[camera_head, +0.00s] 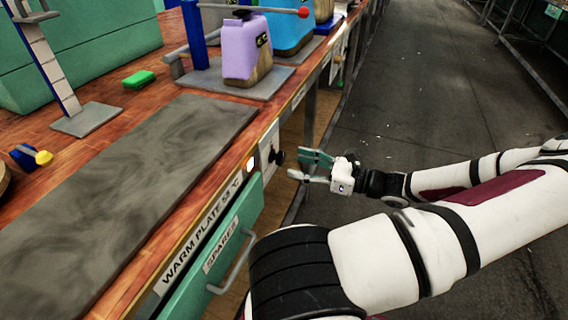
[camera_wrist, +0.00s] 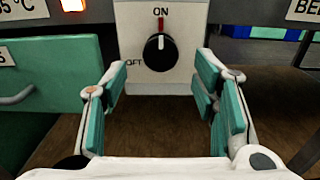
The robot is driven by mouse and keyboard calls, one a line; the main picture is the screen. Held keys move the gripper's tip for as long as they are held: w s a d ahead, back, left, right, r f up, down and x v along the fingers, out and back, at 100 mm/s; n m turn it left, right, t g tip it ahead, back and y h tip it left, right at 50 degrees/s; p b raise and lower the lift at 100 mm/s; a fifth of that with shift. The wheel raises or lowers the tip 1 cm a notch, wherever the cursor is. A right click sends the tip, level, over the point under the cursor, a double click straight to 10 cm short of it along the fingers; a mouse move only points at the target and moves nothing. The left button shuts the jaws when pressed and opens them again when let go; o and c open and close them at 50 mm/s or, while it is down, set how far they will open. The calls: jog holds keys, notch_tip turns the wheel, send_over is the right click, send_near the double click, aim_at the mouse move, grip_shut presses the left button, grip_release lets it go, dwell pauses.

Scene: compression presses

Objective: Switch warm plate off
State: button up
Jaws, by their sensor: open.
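The warm plate (camera_head: 135,180) is a flat grey slab on the wooden bench. On the bench front is a white switch panel (camera_head: 269,150) with a black rotary knob (camera_head: 277,156). An orange-white lamp (camera_head: 250,163) glows beside the panel. My gripper (camera_head: 297,164) is open and empty in front of the knob. In the wrist view its teal-padded fingers (camera_wrist: 162,88) stand either side of the knob's line, apart from it.
A green drawer (camera_head: 225,250) labelled SPARES, with a grey bar handle (camera_head: 236,262), is below the plate's label strip. A press with a lilac bag (camera_head: 246,50) stands further along the bench. The floor aisle (camera_head: 430,80) right of the bench is clear.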

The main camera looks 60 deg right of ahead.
aim_at(283, 159)
jog(key=shift+w+a+b, duration=0.15)
jog(key=shift+w+b, duration=0.35)
jog(key=shift+w, duration=2)
jog(key=c, duration=1.2)
